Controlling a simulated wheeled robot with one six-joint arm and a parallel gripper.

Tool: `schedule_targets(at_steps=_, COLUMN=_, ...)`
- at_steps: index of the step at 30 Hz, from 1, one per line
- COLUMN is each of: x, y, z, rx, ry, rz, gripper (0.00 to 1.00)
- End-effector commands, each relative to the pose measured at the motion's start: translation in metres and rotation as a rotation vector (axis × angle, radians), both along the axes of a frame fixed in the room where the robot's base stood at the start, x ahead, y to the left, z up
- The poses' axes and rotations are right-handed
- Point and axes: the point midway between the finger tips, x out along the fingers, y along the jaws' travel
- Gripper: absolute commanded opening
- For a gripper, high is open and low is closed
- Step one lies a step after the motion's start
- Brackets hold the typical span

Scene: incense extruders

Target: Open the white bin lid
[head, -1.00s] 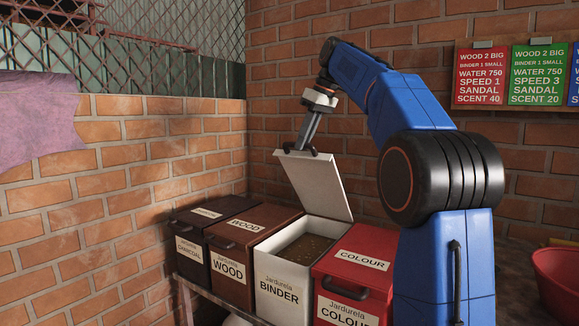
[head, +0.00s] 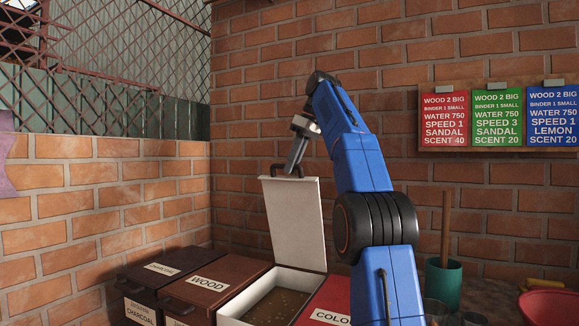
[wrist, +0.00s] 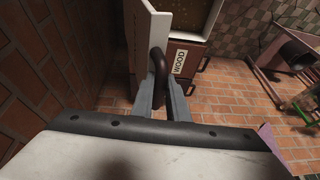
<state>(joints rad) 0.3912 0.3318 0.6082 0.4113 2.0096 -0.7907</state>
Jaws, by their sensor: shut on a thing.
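The white bin lid (head: 296,222) stands raised nearly upright at the back of the white bin (head: 232,315) in the head view. The bin's top is open and brown grainy binder (head: 272,306) shows inside. My gripper (head: 290,172) is at the lid's top edge, shut on its dark handle (head: 284,167). In the wrist view my gripper's two fingers (wrist: 161,98) close around the curved dark handle (wrist: 157,65), and the lid (wrist: 152,30) shows edge-on beside it.
A closed brown wood bin (head: 215,278) and a darker charcoal bin (head: 160,266) stand to the left. A red colour bin (head: 328,298) stands to the right. A brick wall (head: 240,120) is close behind. A green cup (head: 443,283) holds a stick.

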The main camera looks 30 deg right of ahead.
Motion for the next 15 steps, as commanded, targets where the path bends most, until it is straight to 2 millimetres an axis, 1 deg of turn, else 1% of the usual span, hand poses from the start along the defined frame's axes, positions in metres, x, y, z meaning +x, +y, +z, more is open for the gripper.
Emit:
schedule_targets(at_steps=1, x=0.0038, y=-0.0031, z=-0.0058, rx=0.001, ry=0.01, rz=-0.003, gripper=0.0)
schedule_targets(at_steps=9, x=0.004, y=-0.0026, z=-0.006, rx=0.002, ry=0.01, rz=-0.002, gripper=0.0)
schedule_targets(at_steps=10, x=0.004, y=-0.0026, z=-0.006, rx=0.002, ry=0.01, rz=-0.002, gripper=0.16)
schedule_targets(at_steps=11, x=0.0041, y=-0.0026, z=-0.006, rx=0.002, ry=0.01, rz=-0.002, gripper=0.23)
schedule_targets(at_steps=12, x=0.004, y=-0.0024, z=-0.0058, rx=0.002, ry=0.009, rz=-0.002, gripper=0.33)
schedule_targets(at_steps=15, x=0.0037, y=-0.002, z=-0.0054, rx=0.002, ry=0.009, rz=-0.001, gripper=0.33)
